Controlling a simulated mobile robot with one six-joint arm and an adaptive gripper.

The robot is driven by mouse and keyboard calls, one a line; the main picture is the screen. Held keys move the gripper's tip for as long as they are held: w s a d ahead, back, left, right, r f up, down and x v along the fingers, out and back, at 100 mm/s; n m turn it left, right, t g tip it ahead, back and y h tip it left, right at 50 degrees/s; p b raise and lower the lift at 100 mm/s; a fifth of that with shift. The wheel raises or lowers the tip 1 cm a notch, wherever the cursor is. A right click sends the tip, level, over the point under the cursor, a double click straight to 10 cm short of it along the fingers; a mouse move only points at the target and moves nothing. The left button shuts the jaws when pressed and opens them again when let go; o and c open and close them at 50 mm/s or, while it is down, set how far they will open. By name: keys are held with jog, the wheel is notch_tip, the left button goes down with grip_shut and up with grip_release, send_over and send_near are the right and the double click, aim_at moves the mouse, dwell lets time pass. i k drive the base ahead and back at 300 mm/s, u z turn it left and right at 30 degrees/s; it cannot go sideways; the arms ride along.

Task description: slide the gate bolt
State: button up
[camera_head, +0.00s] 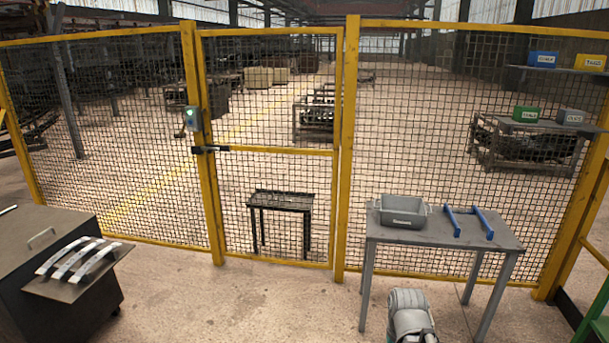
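The gate bolt (210,149) is a small dark horizontal bar on the left side of the yellow-framed mesh gate (270,152). It spans the gate's left upright and the fence post (196,120) beside it. From this distance I cannot tell exactly how far it is pushed across. The gate stands shut in the fence line. A grey box with a green light (192,119) is on the post just above the bolt. A pale grey part of my arm shows at the bottom, in front of the right table. My gripper's fingers are not visible.
A dark cabinet (40,235) with a tilted board holding silver curved bars (78,258) stands front left. A table (455,236) with a grey bin (401,211) and blue brackets (468,222) stands right. The floor (240,300) before the gate is clear. A small dark table (282,200) stands behind the mesh.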

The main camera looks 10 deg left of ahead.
aim_at(209, 150)
jog(key=i, duration=1.2)
jog(key=u, duration=1.95)
jog(key=i, duration=1.45)
